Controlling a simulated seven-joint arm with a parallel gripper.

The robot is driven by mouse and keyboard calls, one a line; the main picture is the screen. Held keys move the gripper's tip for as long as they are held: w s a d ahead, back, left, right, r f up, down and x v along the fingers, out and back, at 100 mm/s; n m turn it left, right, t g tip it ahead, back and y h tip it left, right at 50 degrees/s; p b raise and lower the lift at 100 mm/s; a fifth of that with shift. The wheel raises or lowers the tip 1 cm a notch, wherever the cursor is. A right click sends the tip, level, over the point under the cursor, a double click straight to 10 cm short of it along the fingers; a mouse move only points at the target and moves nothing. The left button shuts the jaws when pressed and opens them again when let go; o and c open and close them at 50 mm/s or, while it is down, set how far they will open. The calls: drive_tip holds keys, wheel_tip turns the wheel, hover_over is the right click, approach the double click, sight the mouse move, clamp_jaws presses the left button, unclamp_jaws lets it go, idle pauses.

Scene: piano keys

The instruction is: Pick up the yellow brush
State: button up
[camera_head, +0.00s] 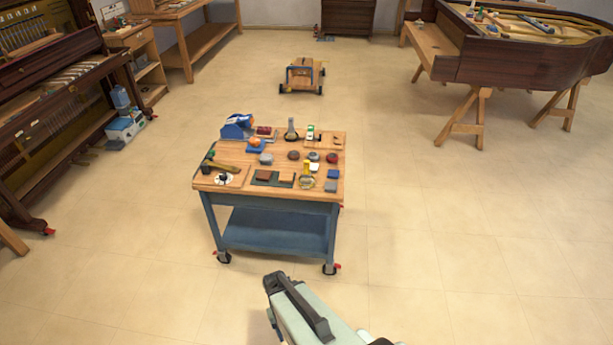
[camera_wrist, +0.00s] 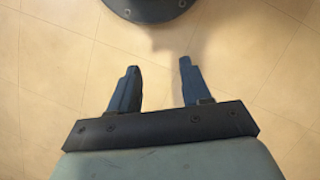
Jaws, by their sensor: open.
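A small item with a yellow upright part and a rounded tan end, likely the yellow brush (camera_head: 307,169), is near the front right of the wooden tabletop (camera_head: 208,180). It is too small to make out its bristles. My gripper (camera_wrist: 159,66) is open and empty in the wrist view, with two dark blue fingers apart over bare floor. In the head view my arm's end is low in the picture, in front of the table and apart from it. The brush does not show in the wrist view.
The wheeled table has a blue lower shelf (camera_head: 275,232). Close to the brush are a brown block on a dark mat (camera_head: 263,177), a blue block (camera_head: 333,174) and dark round pieces (camera_head: 332,158). A blue tool (camera_head: 236,127) stands at the back left. Floor around the table is clear.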

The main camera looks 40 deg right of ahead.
drive_tip(key=w+d+r+m+t, duration=0.1)
drive_tip(key=w+d+r, duration=0.2)
drive_tip(key=w+d, duration=0.3)
drive_tip(key=w+d+r+m+t, duration=0.1)
drive_tip(key=w+d+r+t, duration=0.15)
drive_tip(key=w+d, duration=0.35)
drive_tip(key=m+t, duration=0.2)
drive_tip(key=m, duration=2)
approach(307, 161)
drive_tip(key=f, duration=0.4)
drive_tip(key=w+f, duration=0.1)
drive_tip(key=f, duration=0.3)
drive_tip(key=a+f, duration=0.1)
drive_tip(key=f, duration=0.3)
drive_tip(key=shift+w+f, duration=0.1)
drive_tip(key=shift+w, duration=0.15)
